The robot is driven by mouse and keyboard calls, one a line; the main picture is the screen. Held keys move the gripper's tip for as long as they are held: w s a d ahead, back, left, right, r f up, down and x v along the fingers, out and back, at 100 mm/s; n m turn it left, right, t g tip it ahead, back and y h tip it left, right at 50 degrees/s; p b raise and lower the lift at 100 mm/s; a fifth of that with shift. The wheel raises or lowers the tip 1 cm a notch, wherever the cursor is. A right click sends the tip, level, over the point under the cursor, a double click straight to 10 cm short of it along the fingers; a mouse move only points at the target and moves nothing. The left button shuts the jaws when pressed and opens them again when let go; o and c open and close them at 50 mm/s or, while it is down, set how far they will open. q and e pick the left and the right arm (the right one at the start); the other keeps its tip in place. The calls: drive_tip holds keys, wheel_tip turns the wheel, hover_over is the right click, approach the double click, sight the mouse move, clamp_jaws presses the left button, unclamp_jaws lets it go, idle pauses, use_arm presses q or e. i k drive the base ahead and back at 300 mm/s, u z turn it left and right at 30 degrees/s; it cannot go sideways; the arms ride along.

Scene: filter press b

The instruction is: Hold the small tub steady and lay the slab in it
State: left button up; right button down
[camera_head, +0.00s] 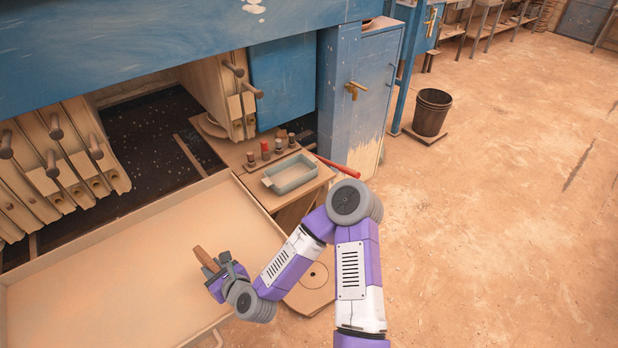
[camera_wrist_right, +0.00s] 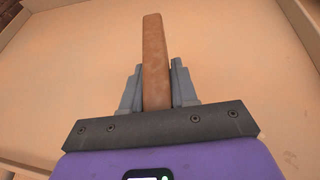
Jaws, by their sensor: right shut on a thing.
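The small tub (camera_head: 289,183) is a grey-green rectangular dish on a small wooden side table, and it looks empty. My right gripper (camera_head: 217,268) is over the large tan tray, to the left of and nearer than the tub. It is shut on the slab (camera_head: 204,257), a brown, narrow piece. In the right wrist view the slab (camera_wrist_right: 155,60) sticks out between the two grey fingers (camera_wrist_right: 157,92), pointing away from the wrist. Nothing touches the tub. My left gripper is not in view.
The large tan tray (camera_head: 110,280) has raised edges. Pale filter plates (camera_head: 85,160) hang at the left. A blue cabinet (camera_head: 365,85) stands behind; open floor lies right.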

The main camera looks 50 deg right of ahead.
sight(291, 179)
drive_tip(key=k, duration=0.35)
drive_tip(key=z, duration=1.35)
drive_tip(key=i, duration=0.5)
drive_tip(key=z, duration=1.85)
drive_tip(key=i, duration=1.25)
drive_tip(key=u, duration=1.9)
